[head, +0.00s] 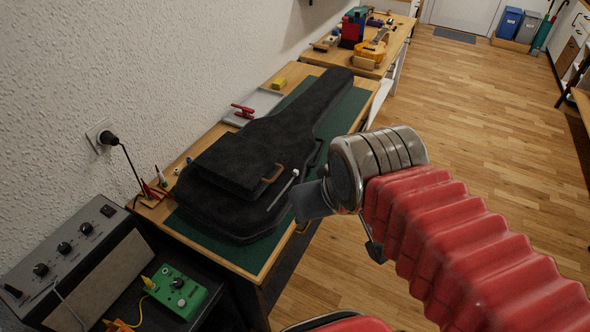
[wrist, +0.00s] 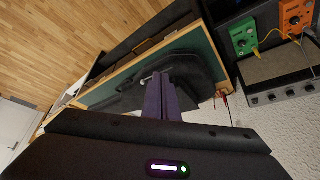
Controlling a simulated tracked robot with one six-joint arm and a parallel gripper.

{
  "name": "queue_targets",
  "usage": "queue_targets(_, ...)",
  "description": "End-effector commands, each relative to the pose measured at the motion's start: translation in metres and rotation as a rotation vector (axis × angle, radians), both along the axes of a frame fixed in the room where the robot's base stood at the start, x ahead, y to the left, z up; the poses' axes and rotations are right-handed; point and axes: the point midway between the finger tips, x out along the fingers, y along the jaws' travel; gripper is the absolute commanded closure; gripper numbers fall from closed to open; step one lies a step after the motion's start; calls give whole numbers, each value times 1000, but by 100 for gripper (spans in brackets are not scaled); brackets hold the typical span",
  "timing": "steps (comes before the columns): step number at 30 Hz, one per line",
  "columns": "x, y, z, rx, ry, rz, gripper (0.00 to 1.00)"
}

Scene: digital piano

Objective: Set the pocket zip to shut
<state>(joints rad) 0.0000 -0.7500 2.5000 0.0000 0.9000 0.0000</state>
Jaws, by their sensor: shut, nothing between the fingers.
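A black guitar case (head: 296,125) lies flat on a green mat on the workbench. A raised black pocket (head: 232,160) sits on its wide near end, with a brown loop (head: 272,173) at its right edge. A thin pale metal piece (head: 283,191), possibly the zip's pull, lies slanted beside that edge; a pale bit also shows in the wrist view (wrist: 147,79). I cannot tell how far the zip is closed. My gripper (head: 300,203) is shut and empty, just right of the metal piece. Its fingers (wrist: 166,97) hide part of the case in the wrist view.
The green mat (head: 341,118) covers the workbench. A grey tray (head: 262,103) with a red clamp (head: 243,111) lies behind the case. An amplifier (head: 85,262) and a green pedal (head: 178,290) stand at the near left. The wooden floor at right is clear.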

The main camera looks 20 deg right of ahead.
Motion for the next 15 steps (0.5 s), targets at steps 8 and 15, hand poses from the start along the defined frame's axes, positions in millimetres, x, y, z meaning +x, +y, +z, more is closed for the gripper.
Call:
queue_targets(8,0,0,0,0,0,0,99)
queue_targets(15,2,-2,-10,1,37,-8,82)
